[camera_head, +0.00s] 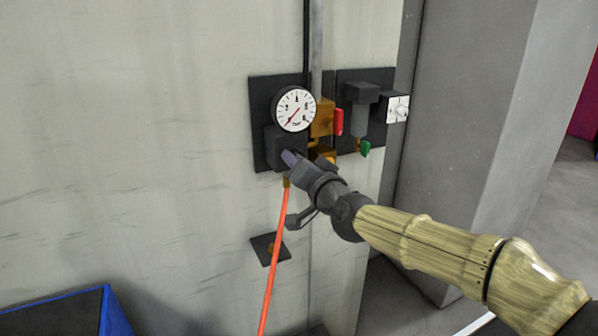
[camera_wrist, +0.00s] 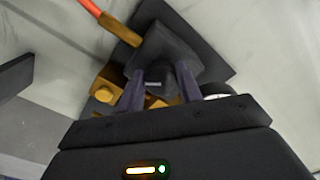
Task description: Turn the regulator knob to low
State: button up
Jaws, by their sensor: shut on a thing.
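The regulator (camera_head: 283,143) is a dark block on a black wall plate, below a round white gauge (camera_head: 294,109) whose red needle points to the lower left. My gripper (camera_head: 291,158) reaches it from the lower right in the head view. In the wrist view my gripper's two fingers (camera_wrist: 161,84) stand on either side of the dark regulator knob (camera_wrist: 160,87), shut on it. The regulator body (camera_wrist: 170,48) is just beyond the knob. In the head view my gripper hides the knob. No low marking can be read.
An orange hose (camera_head: 274,250) hangs below the regulator. Right of the gauge are a brass valve with a red handle (camera_head: 339,121), a dark filter unit (camera_head: 360,110) with a green tap (camera_head: 365,149), and a white switch (camera_head: 398,109). A blue-edged box (camera_head: 104,312) is at lower left.

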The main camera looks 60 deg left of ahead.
jog(key=shift+r+m+b, duration=0.1)
jog(key=shift+m+b, duration=1.15)
jog(key=shift+m, duration=2.35)
jog(key=o, duration=1)
jog(key=shift+d, duration=0.15)
jog(key=d+b, duration=0.5)
jog(key=d, duration=1.2)
jog(key=shift+s, duration=0.35)
